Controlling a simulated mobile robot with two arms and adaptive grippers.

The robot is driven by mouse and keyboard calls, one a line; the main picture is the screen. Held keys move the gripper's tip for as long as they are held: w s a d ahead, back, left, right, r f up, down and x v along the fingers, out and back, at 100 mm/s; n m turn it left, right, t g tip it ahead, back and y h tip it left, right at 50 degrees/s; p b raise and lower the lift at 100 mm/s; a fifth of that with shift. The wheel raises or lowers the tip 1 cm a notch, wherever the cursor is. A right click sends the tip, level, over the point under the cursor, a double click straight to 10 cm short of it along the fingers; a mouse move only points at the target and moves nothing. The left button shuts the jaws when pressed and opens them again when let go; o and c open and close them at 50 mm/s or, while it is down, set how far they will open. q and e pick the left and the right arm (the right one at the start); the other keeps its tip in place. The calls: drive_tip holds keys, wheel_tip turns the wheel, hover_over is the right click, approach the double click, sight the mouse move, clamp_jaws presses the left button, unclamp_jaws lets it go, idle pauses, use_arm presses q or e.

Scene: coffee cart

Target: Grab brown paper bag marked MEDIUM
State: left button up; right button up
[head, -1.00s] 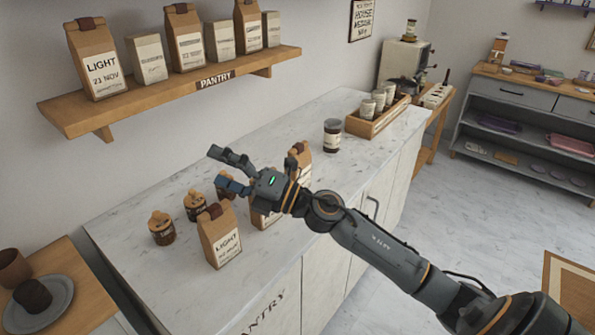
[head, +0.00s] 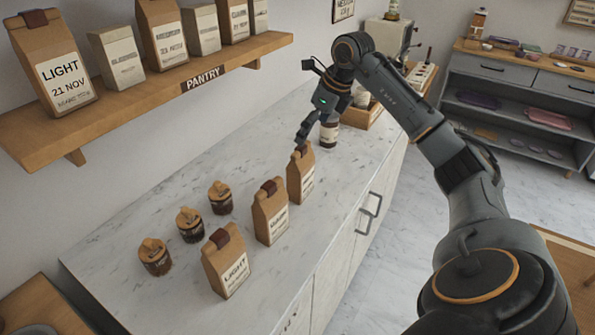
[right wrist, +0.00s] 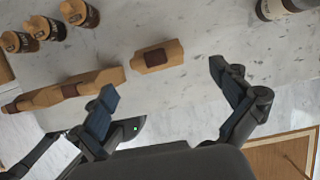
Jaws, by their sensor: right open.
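Three brown paper bags stand upright in a row on the marble counter. The nearest bag (head: 226,262) reads LIGHT. The labels of the middle bag (head: 270,212) and the far bag (head: 301,174) are too small to read surely, so I cannot tell which is MEDIUM. My right gripper (head: 310,112) is open and empty, above and beyond the far bag. In the right wrist view, the far bag (right wrist: 157,57) shows beyond the gap between the open fingers (right wrist: 163,82), apart from them. My left gripper is not in view.
Three small lidded jars (head: 190,224) stand left of the bags. A dark jar (head: 329,132) stands close behind the right gripper, before a wooden crate (head: 376,122). A wall shelf (head: 150,99) marked PANTRY holds more bags.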

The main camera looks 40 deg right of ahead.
sight(304, 146)
drive_tip(key=p+x, duration=0.1)
drive_tip(key=x, duration=0.4)
drive_tip(key=shift+a, duration=0.1)
drive_tip(key=shift+w+f, duration=0.15)
drive_tip(key=shift+f, duration=0.15)
drive_tip(key=shift+w+a+f+p, duration=0.15)
drive_tip(key=shift+a+f+p, duration=0.05)
drive_tip(key=shift+f+p, duration=0.25)
drive_tip(key=shift+w+a+f+p, duration=0.1)
drive_tip(key=shift+a+f+p, duration=0.1)
drive_tip(key=shift+f+p, duration=0.25)
drive_tip(key=x, duration=0.2)
drive_tip(key=shift+w+f+p, duration=0.1)
drive_tip(key=shift+f+p, duration=0.2)
drive_tip(key=shift+w+f, duration=0.15)
drive_tip(key=shift+f, duration=0.3)
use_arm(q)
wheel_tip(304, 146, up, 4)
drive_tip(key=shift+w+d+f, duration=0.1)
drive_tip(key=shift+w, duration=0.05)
use_arm(e)
drive_tip(key=c, duration=1.4)
drive_tip(key=shift+o, duration=0.2)
drive_tip(key=shift+r, duration=0.1)
